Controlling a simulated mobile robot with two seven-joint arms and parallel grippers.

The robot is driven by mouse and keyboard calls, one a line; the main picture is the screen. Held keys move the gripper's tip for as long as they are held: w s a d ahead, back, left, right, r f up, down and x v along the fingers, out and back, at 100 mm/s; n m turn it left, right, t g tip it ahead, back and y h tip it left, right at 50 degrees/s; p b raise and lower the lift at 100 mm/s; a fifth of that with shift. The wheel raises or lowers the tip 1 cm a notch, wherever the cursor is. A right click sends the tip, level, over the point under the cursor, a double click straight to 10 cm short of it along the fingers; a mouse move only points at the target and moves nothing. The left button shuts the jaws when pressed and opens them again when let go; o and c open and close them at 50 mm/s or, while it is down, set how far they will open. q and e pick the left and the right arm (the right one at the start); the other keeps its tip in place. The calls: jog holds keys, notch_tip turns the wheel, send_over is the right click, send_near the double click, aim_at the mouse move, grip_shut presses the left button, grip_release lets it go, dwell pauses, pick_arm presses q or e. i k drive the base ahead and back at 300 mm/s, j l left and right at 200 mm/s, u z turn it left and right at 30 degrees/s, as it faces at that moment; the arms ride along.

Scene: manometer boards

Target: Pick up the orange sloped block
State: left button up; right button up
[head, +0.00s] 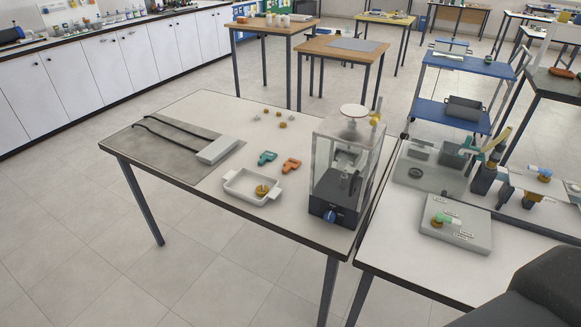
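A small orange block (291,165) with an angled outline lies on the pale tabletop near the table's middle. It is too small to make out its slope clearly. A similar teal block (266,158) lies just to its left, apart from it. Neither of my grippers is in view.
A white two-handled tray (236,190) holding a brass-coloured part (262,190) is in front of the blocks. A clear-walled apparatus (322,150) stands to their right. A grey mat (150,165) lies left; several small parts (283,124) lie behind. Equipment crowds the right table (400,240).

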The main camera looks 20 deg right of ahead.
aim_at(290, 163)
jog(key=i+j, duration=0.7)
jog(key=j, duration=0.15)
jog(key=z, duration=1.75)
